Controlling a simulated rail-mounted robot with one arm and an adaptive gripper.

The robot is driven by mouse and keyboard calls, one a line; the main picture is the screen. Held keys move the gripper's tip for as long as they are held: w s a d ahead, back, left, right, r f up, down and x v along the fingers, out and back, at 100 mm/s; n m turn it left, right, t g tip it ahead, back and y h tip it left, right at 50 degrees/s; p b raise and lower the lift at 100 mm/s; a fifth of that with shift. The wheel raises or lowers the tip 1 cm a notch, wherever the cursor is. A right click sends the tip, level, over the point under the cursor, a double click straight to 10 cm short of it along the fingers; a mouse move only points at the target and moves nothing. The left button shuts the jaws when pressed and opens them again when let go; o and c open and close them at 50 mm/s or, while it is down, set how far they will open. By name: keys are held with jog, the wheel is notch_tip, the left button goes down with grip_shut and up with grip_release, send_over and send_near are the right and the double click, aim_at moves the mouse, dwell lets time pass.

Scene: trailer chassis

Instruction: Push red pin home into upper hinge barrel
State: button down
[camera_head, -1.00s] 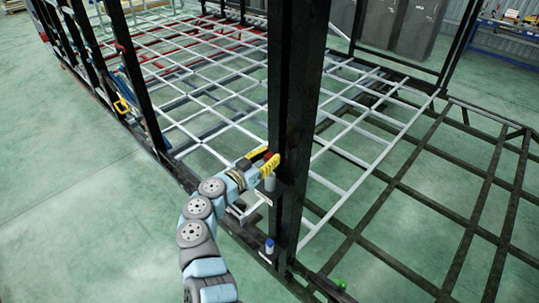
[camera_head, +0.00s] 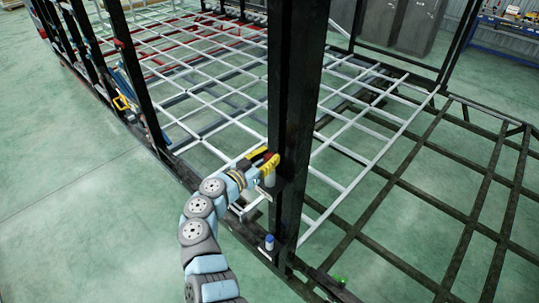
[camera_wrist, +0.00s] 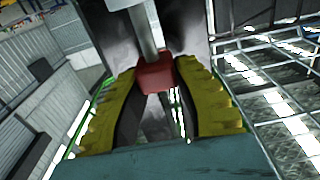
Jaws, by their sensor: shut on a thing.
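My gripper (camera_head: 265,161), with yellow fingers, is at the upper hinge on the black post. In the wrist view its fingers (camera_wrist: 158,85) are shut on the red head of the red pin (camera_wrist: 155,74). A grey cylinder, the upper hinge barrel (camera_wrist: 143,35), runs away from the red head. The barrel (camera_head: 270,180) also shows in the head view, just below the fingers. The fingers mostly hide the red head there. I cannot tell whether any pin shank shows between head and barrel.
The black post (camera_head: 295,110) stands right beside my gripper. A blue-topped pin (camera_head: 269,242) stands at a lower hinge on it. A green item (camera_head: 339,281) lies lower right. The grey frame grid (camera_head: 345,150) spreads behind. Open green floor (camera_head: 80,220) is at left.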

jog(key=shift+f+b, duration=0.8)
jog(key=shift+f, duration=1.3)
jog(key=c, duration=0.8)
grip_release()
jog(key=shift+s+a, duration=0.1)
jog(key=shift+v, duration=5.85)
